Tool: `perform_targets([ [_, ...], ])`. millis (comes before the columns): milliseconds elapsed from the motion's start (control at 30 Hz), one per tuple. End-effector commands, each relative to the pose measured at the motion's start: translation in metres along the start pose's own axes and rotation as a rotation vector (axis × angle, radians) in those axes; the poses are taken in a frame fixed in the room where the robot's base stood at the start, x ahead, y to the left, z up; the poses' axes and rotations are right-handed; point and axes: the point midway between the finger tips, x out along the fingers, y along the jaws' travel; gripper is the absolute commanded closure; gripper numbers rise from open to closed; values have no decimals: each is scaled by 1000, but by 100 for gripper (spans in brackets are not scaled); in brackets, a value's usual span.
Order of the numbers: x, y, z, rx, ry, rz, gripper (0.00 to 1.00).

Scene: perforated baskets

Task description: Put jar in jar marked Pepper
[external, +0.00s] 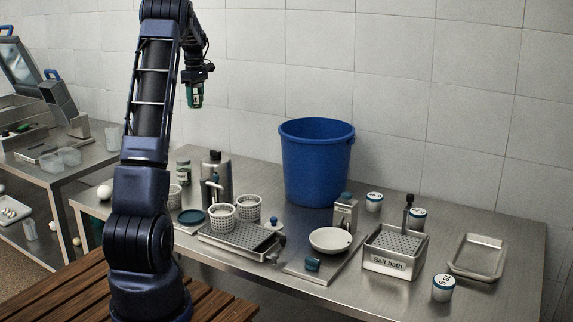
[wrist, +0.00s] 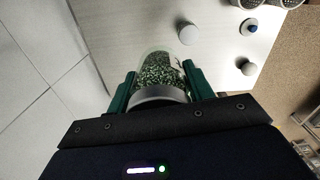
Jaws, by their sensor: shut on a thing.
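My gripper (external: 196,90) is shut on a small glass jar (wrist: 163,72) filled with green flakes and closed with a grey lid, held high above the left part of the steel table. In the external view the held jar (external: 195,97) looks dark green with a pale label. Its label is not readable. A similar jar (external: 183,169) stands at the table's back left.
Perforated white baskets (external: 222,217) stand at the left near a steel flask (external: 215,178). A tall blue bucket (external: 316,165) stands at the back. A white bowl (external: 330,240), a box marked Salt bath (external: 390,265) and an empty steel tray (external: 478,257) lie to the right.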

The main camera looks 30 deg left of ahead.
Motion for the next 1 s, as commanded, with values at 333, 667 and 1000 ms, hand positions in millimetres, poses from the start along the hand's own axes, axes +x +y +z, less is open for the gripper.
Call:
perform_targets([
  [333,-24,-68,-20,-51,-6,4,76],
  [667,16,-75,-22,-57,-9,0,76],
  [1000,90,-75,-21,-57,-9,-1,76],
])
